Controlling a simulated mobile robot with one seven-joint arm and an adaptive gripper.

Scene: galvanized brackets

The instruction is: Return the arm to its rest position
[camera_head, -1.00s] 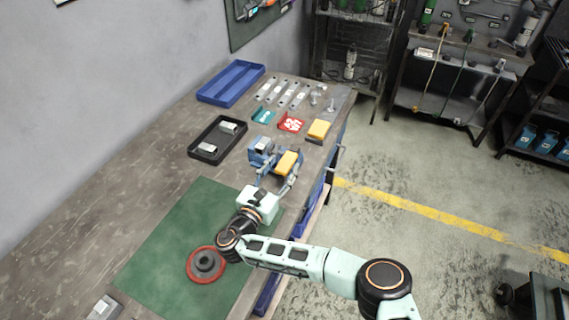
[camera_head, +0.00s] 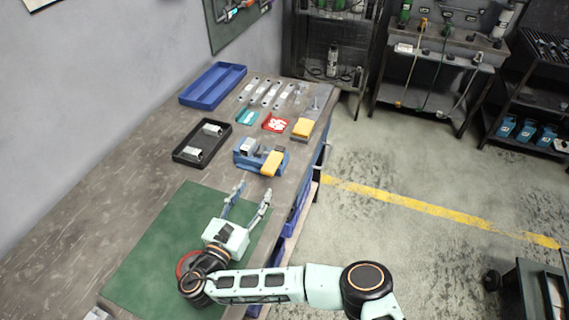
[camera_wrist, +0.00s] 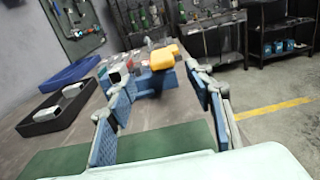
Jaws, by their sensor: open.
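My gripper (camera_head: 248,203) is open and empty. It is over the right part of the green mat (camera_head: 170,222), with its fingers pointing away toward the far end of the bench. In the wrist view its two blue-padded fingers (camera_wrist: 163,112) stand wide apart with nothing between the pads. Beyond the fingertips and apart from them is a blue vise (camera_head: 245,160) with a grey bracket piece at its left and a yellow block (camera_head: 271,164) at its right. The vise also shows in the wrist view (camera_wrist: 150,84).
A black tray (camera_head: 178,157) holds grey brackets. A blue tray (camera_head: 200,104) stands at the back left. Several metal strips, a teal bin (camera_head: 247,117), a red bin (camera_head: 275,122) and another yellow block (camera_head: 302,128) lie beyond. A red ring (camera_head: 183,262) is partly hidden behind my arm.

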